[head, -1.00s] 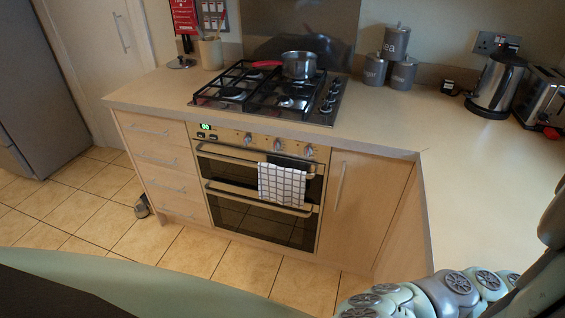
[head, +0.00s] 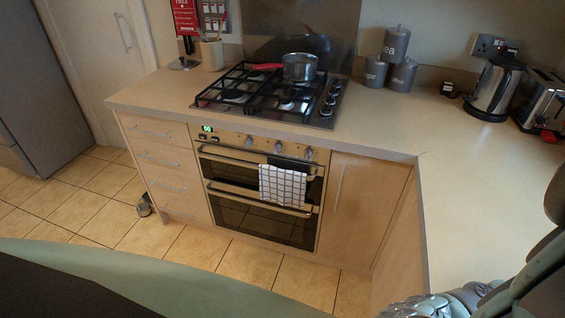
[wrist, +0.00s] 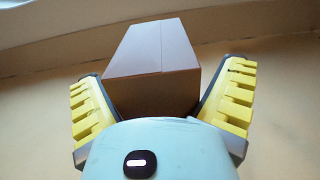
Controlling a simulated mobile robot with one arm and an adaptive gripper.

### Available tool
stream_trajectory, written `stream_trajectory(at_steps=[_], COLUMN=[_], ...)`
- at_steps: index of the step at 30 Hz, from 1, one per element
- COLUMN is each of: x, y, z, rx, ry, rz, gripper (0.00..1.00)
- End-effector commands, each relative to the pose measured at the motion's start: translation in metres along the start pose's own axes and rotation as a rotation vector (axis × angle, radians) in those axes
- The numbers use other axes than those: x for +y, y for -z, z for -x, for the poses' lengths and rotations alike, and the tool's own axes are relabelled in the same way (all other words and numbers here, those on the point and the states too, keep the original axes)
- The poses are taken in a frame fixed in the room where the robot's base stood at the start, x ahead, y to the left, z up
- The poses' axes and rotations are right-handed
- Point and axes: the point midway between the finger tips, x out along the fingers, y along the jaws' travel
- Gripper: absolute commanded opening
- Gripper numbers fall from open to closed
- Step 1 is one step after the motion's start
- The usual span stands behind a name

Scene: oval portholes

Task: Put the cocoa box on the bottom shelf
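A plain brown box (wrist: 152,62), likely the cocoa box, sits between the two yellow-padded fingers of my gripper (wrist: 164,88) in the wrist view. The fingers are against its left and right sides, and the box extends out beyond them. The lower part of the box is hidden behind my gripper's pale body. No label shows on the faces in view. No shelf can be made out in either view.
In the head view, a worktop (head: 480,190) holds a hob with a pan (head: 299,67), grey canisters (head: 396,45), a kettle (head: 496,88) and a toaster (head: 541,98). A towel (head: 283,185) hangs on the oven.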

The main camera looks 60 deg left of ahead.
Motion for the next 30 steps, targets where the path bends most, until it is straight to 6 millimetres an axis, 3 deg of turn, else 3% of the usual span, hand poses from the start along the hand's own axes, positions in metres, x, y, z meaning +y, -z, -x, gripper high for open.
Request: stream_trajectory(at_steps=[2,21,30], x=[0.0002,0.0008,0.0009], y=[0.0001,0.0001,-0.0007], z=[0.0002,0.0007,0.0006], rx=[0.0,0.001,0.0], ry=[-0.001,-0.002,-0.002], rz=[0.0,0.0,0.0], gripper=[0.85,0.19,0.17])
